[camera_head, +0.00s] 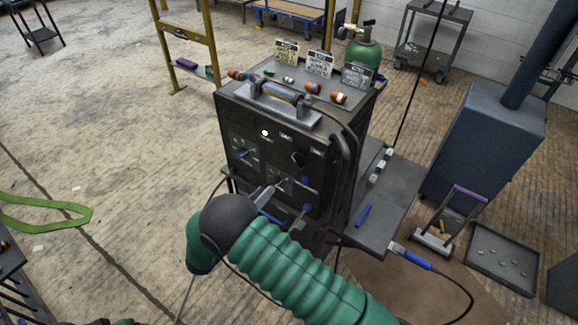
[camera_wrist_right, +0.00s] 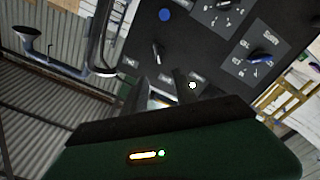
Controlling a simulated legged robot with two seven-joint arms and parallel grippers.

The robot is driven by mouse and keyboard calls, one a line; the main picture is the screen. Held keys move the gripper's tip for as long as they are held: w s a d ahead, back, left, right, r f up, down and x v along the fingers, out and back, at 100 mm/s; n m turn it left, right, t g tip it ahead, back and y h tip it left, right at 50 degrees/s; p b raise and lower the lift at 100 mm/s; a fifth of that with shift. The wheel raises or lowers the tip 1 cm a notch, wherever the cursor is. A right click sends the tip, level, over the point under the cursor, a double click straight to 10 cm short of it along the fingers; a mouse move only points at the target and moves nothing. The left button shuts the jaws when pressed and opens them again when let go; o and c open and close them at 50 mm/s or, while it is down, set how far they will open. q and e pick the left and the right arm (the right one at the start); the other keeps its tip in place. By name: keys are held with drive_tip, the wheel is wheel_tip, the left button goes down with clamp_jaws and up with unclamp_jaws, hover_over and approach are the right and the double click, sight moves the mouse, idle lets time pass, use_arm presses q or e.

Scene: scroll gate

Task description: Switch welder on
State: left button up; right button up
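The welder (camera_head: 235,115) is a dark box with a handle on top and a front panel of knobs and labels. A small white round spot (camera_head: 264,132) shows near the panel's top; the right wrist view also shows a white spot (camera_wrist_right: 193,85). A knob (camera_head: 244,154) sits at the panel's left, another (camera_head: 298,158) at the right. The wrist view shows a dark knob (camera_wrist_right: 260,54) and a blue round part (camera_wrist_right: 165,15). My right gripper (camera_head: 270,193) is close to the lower panel; its fingers (camera_wrist_right: 163,90) look apart and empty. Contact is unclear.
Orange-ended parts (camera_head: 312,88) and cards (camera_head: 320,64) stand on the welder's top. A green gas cylinder (camera_head: 362,55) is behind it. A side shelf (camera_head: 395,200) and a blue-grey cabinet (camera_head: 480,140) stand right. Cables hang near my arm. The floor at left is mostly clear.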

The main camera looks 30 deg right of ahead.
approach(296, 163)
drive_tip(key=shift+g, duration=0.3)
drive_tip(key=x, duration=0.9)
drive_tip(key=shift+f, duration=0.1)
drive_tip(key=shift+w+a+r, duration=0.1)
drive_tip(key=shift+a+r, duration=0.3)
drive_tip(key=shift+a, duration=0.25)
drive_tip(key=shift+d+f, duration=0.25)
drive_tip(key=shift+d, duration=0.5)
clamp_jaws()
use_arm(q)
drive_tip(key=shift+d+r, duration=0.2)
drive_tip(key=shift+d, duration=0.3)
drive_tip(key=shift+d+r, duration=0.2)
drive_tip(key=shift+d, duration=0.3)
use_arm(e)
drive_tip(key=shift+a, duration=0.1)
use_arm(q)
drive_tip(key=shift+a, duration=0.1)
use_arm(e)
drive_tip(key=shift+a, duration=0.1)
